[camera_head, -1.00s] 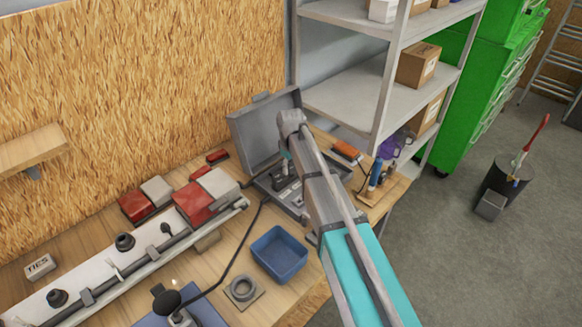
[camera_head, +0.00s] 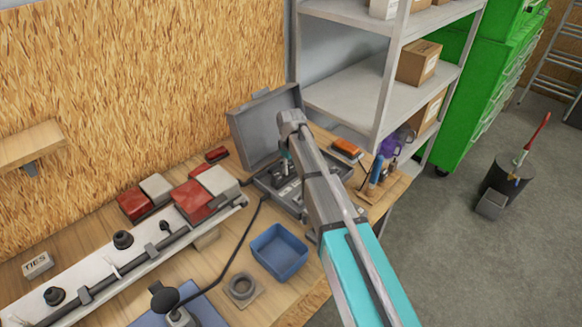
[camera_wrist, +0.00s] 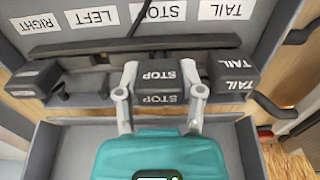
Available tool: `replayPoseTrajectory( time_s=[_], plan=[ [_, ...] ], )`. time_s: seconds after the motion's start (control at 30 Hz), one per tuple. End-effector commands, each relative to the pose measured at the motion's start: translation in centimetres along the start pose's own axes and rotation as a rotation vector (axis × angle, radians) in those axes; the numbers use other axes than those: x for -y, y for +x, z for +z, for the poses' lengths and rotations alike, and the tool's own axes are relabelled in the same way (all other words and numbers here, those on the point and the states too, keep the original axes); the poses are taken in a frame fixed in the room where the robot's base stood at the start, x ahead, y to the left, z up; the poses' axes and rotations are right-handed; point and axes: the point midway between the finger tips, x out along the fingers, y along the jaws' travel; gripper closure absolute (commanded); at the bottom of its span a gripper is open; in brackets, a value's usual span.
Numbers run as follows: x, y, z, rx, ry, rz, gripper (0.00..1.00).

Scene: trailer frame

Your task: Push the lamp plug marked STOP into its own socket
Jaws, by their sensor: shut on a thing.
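The STOP plug (camera_wrist: 159,76) is a black block with white STOP lettering on its top and front faces, in the middle of the wrist view. My gripper (camera_wrist: 160,91) has one pale finger on each side of it and is shut on it. A black TAIL plug (camera_wrist: 233,77) stands just right. A white STOP label (camera_wrist: 157,12) reads upside down on the grey panel above, with TAIL, LEFT and RIGHT labels beside it. I cannot see a socket opening.
Other black blocks (camera_wrist: 83,88) stand left of the STOP plug, close to the finger. On the bench are a blue bin (camera_head: 279,252) and a long white light bar (camera_head: 95,283). A shelf rack stands behind.

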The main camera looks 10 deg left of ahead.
Motion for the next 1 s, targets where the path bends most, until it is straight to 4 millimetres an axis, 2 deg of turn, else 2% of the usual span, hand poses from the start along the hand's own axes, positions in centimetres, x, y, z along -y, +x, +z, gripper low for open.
replayPoseTrajectory(
  time_s=[1.0],
  plan=[
    [0.01, 1.00, -0.01, 0.000, 0.000, 0.000, 0.82]
  ],
)
